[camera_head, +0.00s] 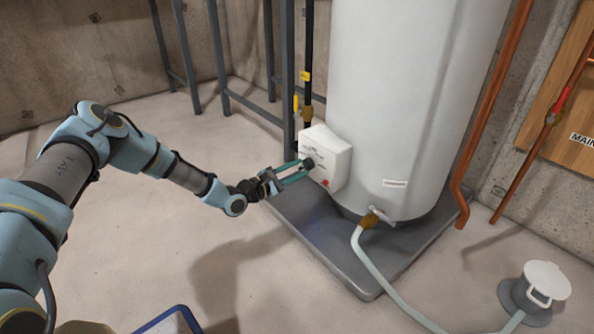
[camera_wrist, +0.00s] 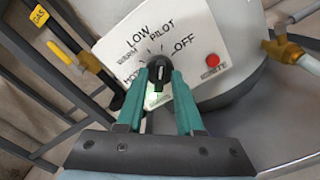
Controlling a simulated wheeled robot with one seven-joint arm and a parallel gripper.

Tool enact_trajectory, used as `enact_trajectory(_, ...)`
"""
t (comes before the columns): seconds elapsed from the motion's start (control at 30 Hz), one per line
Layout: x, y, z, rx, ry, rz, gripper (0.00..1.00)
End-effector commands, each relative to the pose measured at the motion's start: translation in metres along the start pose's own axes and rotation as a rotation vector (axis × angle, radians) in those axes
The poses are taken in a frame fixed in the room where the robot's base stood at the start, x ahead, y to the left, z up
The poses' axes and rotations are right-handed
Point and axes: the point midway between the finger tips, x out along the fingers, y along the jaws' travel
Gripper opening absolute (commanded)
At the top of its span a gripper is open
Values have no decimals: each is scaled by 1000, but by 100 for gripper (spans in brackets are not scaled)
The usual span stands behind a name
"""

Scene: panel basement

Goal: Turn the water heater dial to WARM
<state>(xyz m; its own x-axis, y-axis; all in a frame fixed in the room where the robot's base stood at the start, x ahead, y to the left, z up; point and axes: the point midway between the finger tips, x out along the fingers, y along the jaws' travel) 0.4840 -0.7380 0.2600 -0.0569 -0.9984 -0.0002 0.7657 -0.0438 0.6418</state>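The water heater dial is a small black knob with a pale pointer mark (camera_wrist: 160,70), on the face of a white control box (camera_head: 337,157). The box also shows in the wrist view (camera_wrist: 115,40), with LOW, PILOT and OFF readable, and WARM and HOT partly readable at the left. The mark looks roughly upright in the picture; its exact setting is unclear. My gripper (camera_head: 303,168) is at the dial, its teal fingers on either side of it in the wrist view (camera_wrist: 161,78). I cannot tell whether both fingers touch the knob.
The white tank (camera_head: 410,90) stands on a grey base (camera_head: 375,280). A red button (camera_wrist: 212,60) is right of the dial. A gas pipe with a yellow tag (camera_wrist: 39,15) runs left of the box, beside grey metal legs (camera_head: 215,55). A drain valve (camera_head: 372,219) and hose are at lower right.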

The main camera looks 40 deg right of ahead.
Motion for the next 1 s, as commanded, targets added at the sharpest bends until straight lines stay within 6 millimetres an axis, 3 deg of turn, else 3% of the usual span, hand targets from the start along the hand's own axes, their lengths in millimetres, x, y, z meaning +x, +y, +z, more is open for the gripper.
enact_trajectory(0.03,0,0,0,0,0,0,29)
enact_trajectory(0.3,0,0,0,0,0,0,0)
enact_trajectory(1.0,0,1,2,-55,0,0,0)
